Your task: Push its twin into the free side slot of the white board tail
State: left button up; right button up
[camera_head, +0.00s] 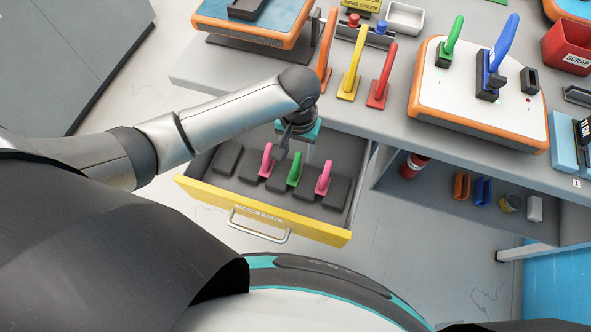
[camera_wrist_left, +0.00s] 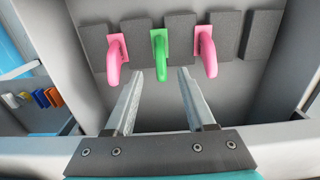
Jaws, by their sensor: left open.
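A green fin (camera_head: 294,170) stands in the open drawer between two pink fins (camera_head: 267,158); it also shows in the left wrist view (camera_wrist_left: 159,50). My left gripper (camera_head: 294,143) is over the drawer, open and empty. In the left wrist view its fingers (camera_wrist_left: 160,92) point towards the green fin, one to each side; I cannot tell whether they touch it. The white board tail (camera_head: 445,92) lies on the bench at the right. It bears a green fin (camera_head: 451,42) in its left side slot and a large blue fin (camera_head: 501,45) in the middle. Its right side slot (camera_head: 529,80) is empty.
The drawer's yellow front (camera_head: 200,195) and grey walls enclose the fins and dark blocks (camera_head: 228,157). Orange, yellow and red fins (camera_head: 382,78) stand at the bench's front edge. A red scrap bin (camera_head: 568,45) stands beyond the white board. A shelf below holds small items.

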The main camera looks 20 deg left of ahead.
aim_at(297, 157)
pick_arm(q)
notch_tip(297, 157, down, 2)
jog(key=shift+f+b, duration=0.1)
jog(key=shift+b, duration=0.2)
jog(key=f, duration=0.1)
jog(key=f+b, duration=0.1)
jog(key=f, duration=0.1)
jog(key=f+b, duration=0.1)
jog(key=shift+w+a+f, duration=0.1)
jog(key=shift+w+f, duration=0.15)
jog(key=shift+f, duration=0.15)
jog(key=shift+c, duration=0.2)
grip_shut()
